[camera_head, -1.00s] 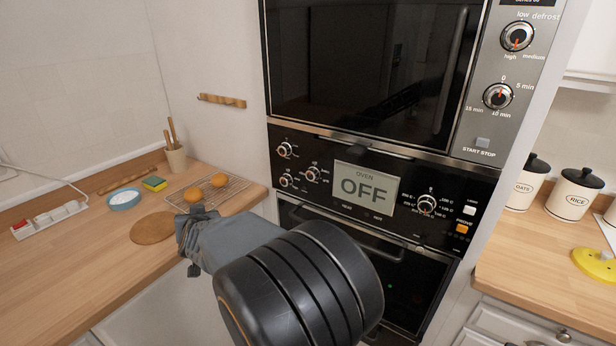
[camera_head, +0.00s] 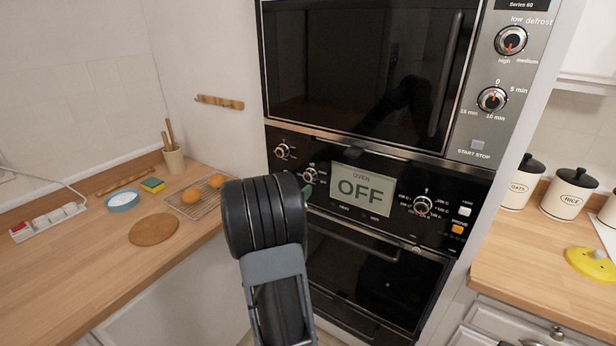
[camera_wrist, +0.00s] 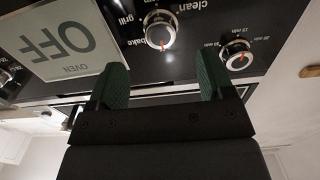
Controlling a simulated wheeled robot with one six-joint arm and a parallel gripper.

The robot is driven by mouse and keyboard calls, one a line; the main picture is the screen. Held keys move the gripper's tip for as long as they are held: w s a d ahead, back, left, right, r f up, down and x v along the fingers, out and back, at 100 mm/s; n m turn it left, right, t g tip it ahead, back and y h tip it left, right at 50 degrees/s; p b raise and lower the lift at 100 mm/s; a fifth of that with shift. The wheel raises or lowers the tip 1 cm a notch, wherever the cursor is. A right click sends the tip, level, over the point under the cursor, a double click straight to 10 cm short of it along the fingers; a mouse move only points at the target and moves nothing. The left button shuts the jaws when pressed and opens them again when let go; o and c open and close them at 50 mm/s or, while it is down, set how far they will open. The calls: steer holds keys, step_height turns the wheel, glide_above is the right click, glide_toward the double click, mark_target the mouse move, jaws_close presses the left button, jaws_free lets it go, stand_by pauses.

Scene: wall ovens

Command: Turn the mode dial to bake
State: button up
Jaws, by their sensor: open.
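The mode dial (camera_wrist: 160,30) is a silver knob with an orange-red mark, labelled clean, bake and grill upside down in the wrist view. In the head view it appears to be the dial (camera_head: 310,175) left of the oven display (camera_head: 360,190), which reads OFF. My gripper (camera_wrist: 162,82) is open and empty, its green-padded fingers apart and pointing at the panel. The mode dial lies ahead of the gap between them; I see no contact. In the head view my wrist hides most of the gripper; only a green fingertip shows beside the dial.
A minute-marked dial (camera_wrist: 237,55) sits close to one finger. The temperature dial (camera_head: 422,205) is right of the display. The microwave (camera_head: 365,65) is above, the oven door (camera_head: 375,265) below. The left counter holds a rack with buns (camera_head: 190,195).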

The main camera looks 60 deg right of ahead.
mark_target(307, 178)
steer(key=shift+d+p, duration=0.5)
steer(key=shift+d, duration=3.05)
steer(key=c, duration=0.9)
